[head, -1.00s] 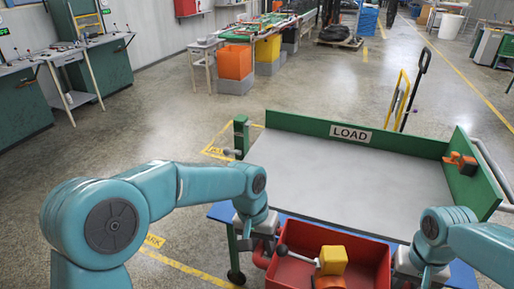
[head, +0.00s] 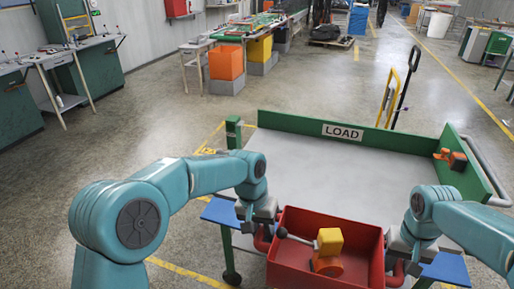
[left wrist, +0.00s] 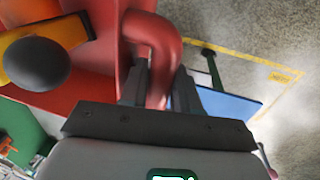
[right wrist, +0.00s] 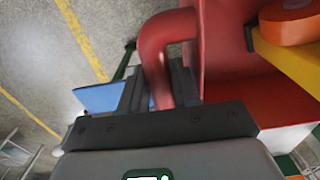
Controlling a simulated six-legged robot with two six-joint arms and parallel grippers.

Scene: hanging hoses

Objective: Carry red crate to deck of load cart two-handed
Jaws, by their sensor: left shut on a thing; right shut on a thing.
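The red crate (head: 366,236) is level at the bottom of the head view, held between my two arms. It carries a yellow block (head: 330,241), an orange part (head: 326,263) and a lever with a dark knob (head: 282,232). My left gripper (head: 262,222) is shut on the crate's left handle (left wrist: 155,40). My right gripper (head: 397,258) is shut on the right handle (right wrist: 163,40). The load cart's grey deck (head: 330,175) lies beyond. The crate overlaps the deck's near edge in the picture; its height above it is unclear.
The deck has a green back wall with a LOAD sign (head: 342,132) and a green right wall (head: 470,165) bearing an orange clamp (head: 452,158). A green post (head: 233,132) stands at the far left corner. The deck's middle is bare.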

